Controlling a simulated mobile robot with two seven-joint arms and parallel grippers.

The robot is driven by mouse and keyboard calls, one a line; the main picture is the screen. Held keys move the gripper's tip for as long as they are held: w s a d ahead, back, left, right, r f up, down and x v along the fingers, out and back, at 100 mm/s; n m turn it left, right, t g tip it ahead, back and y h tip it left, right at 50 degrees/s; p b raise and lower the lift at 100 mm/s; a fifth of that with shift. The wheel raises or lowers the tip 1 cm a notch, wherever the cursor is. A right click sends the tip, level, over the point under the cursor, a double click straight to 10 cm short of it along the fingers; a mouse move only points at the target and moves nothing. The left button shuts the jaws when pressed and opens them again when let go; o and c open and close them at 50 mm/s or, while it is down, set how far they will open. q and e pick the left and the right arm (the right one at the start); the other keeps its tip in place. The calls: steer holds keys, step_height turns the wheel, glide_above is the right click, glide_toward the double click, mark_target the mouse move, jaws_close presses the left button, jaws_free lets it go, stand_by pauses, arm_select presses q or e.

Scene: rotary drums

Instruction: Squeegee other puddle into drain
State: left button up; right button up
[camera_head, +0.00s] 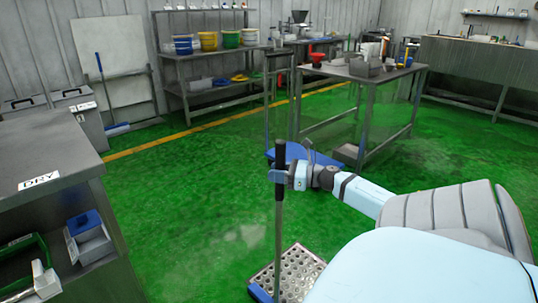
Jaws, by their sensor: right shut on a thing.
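My right gripper (281,178) is shut on the upright squeegee (278,228), around the lower part of its black grip. The squeegee has a grey pole, and part of its blue head (260,293) shows at the bottom edge of the view. A square metal drain grate (303,268) with round holes lies in the green floor, partly behind the pole and cut off by my arm. The head is at the grate's near left edge; I cannot tell if it touches the floor. A pale, faint patch, possibly a puddle (245,234), lies left of the pole. My left gripper is out of view.
A grey counter (40,155) marked DRY stands at the left. A blue-decked trolley (325,159) and a metal table (375,78) stand beyond my gripper. A blue-headed tool (104,85) leans by the back wall. The green floor at centre left is open.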

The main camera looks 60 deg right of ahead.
arm_select(q)
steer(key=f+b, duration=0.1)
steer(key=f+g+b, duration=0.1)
steer(key=b, duration=0.1)
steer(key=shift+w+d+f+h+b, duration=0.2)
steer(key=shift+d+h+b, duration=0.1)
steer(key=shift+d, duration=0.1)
arm_select(e)
steer(key=s+d, duration=0.4)
steer(key=d, duration=1)
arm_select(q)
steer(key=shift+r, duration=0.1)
arm_select(e)
steer(key=shift+r, duration=0.1)
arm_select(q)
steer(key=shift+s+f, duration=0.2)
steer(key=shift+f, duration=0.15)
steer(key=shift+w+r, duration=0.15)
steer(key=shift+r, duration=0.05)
